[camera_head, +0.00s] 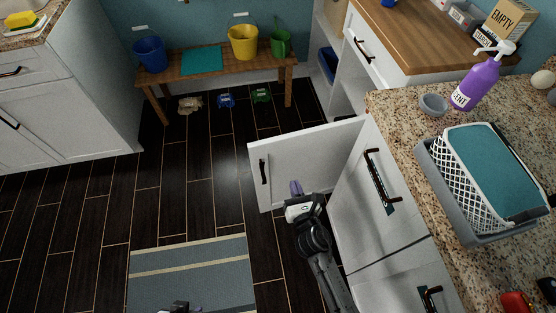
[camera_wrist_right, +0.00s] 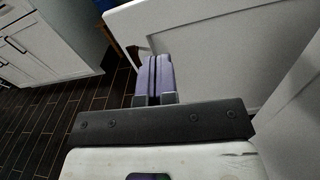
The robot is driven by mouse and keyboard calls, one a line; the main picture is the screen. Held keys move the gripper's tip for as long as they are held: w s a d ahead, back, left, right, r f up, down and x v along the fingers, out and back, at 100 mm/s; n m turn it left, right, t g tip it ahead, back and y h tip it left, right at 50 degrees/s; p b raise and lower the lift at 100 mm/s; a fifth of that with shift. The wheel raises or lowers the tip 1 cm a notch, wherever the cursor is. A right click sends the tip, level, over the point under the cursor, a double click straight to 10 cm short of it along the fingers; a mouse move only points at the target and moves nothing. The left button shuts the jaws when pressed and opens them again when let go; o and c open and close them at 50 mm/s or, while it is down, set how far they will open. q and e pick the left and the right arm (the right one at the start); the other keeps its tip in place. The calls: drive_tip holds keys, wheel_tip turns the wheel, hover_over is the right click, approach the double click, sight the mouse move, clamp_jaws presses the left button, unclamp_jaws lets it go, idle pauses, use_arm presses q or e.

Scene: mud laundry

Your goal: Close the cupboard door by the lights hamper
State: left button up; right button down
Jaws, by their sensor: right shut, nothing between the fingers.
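The white cupboard door (camera_head: 305,165) stands open, sticking out into the room from the right-hand counter's cabinets. Its black handle (camera_head: 263,171) is near its free left edge, on the face toward me. My right gripper (camera_head: 296,187) is shut and empty, low in front of that face and right of the handle. In the right wrist view, the purple fingertips (camera_wrist_right: 154,72) are together, with the white door panel (camera_wrist_right: 215,50) just beyond; I cannot tell if they touch. A dark part of my left gripper (camera_head: 180,308) shows at the bottom edge, mostly cut off. No hamper label is readable.
A white lattice basket (camera_head: 462,190) with teal contents sits on the granite counter (camera_head: 405,115). Cabinet fronts (camera_head: 375,205) with black handles lie right of my arm. A bench (camera_head: 215,67) with buckets stands behind. Dark floor (camera_head: 195,185) is clear left of the door.

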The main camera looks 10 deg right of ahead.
sight(276, 145)
drive_tip(key=shift+n+y, duration=0.3)
drive_tip(key=shift+n, duration=0.5)
drive_tip(key=w+a+b, duration=0.1)
drive_tip(key=w, duration=0.3)
drive_tip(key=w+a+b, duration=0.1)
drive_tip(key=w+b, duration=0.1)
drive_tip(key=w, duration=0.3)
drive_tip(key=w+a+f+b, duration=0.1)
drive_tip(key=w+b, duration=0.1)
drive_tip(key=w, duration=0.3)
drive_tip(key=shift+w+a, duration=0.1)
drive_tip(key=shift+a, duration=0.25)
drive_tip(key=shift+w+b, duration=0.1)
drive_tip(key=shift+b, duration=0.2)
